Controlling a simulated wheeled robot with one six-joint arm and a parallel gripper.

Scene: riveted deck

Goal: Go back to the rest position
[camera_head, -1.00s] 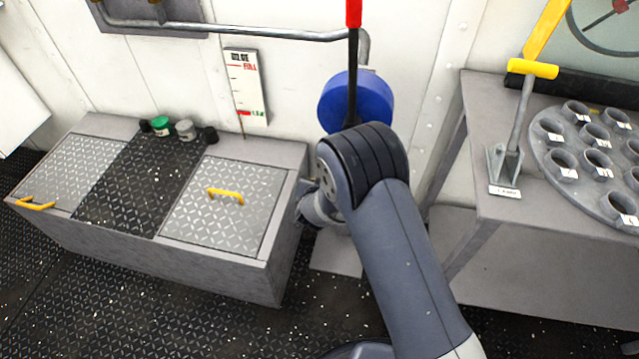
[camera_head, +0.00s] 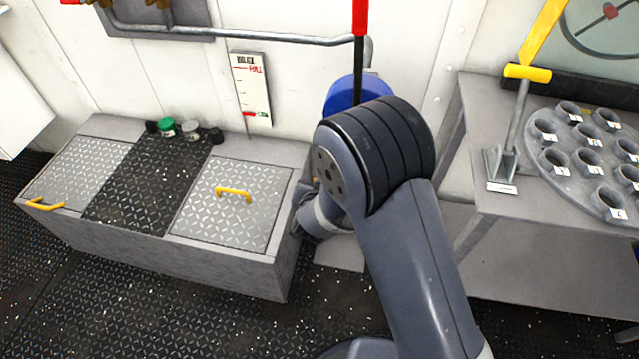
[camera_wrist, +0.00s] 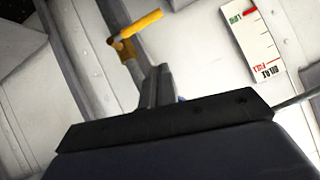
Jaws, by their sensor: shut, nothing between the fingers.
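In the wrist view my gripper (camera_wrist: 156,76) shows as two grey fingers together beyond a dark bar, with nothing held between them. In the head view my bent arm stands in the middle, in front of the blue round object (camera_head: 343,93) and a black rod with a red top (camera_head: 360,18). The fingers are hidden there behind my own arm links. In the wrist view a yellow handle on a brass-coloured fitting (camera_wrist: 140,24) lies beyond the fingertips, apparently apart from them.
A grey locker (camera_head: 160,247) with yellow-handled lids and small jars (camera_head: 190,129) stands left. At right, a bench (camera_head: 478,90) holds a yellow-handled lever (camera_head: 522,100) and a round plate of several cups (camera_head: 540,148). A gauge sign (camera_head: 250,88) hangs on the wall. Front-left floor is clear.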

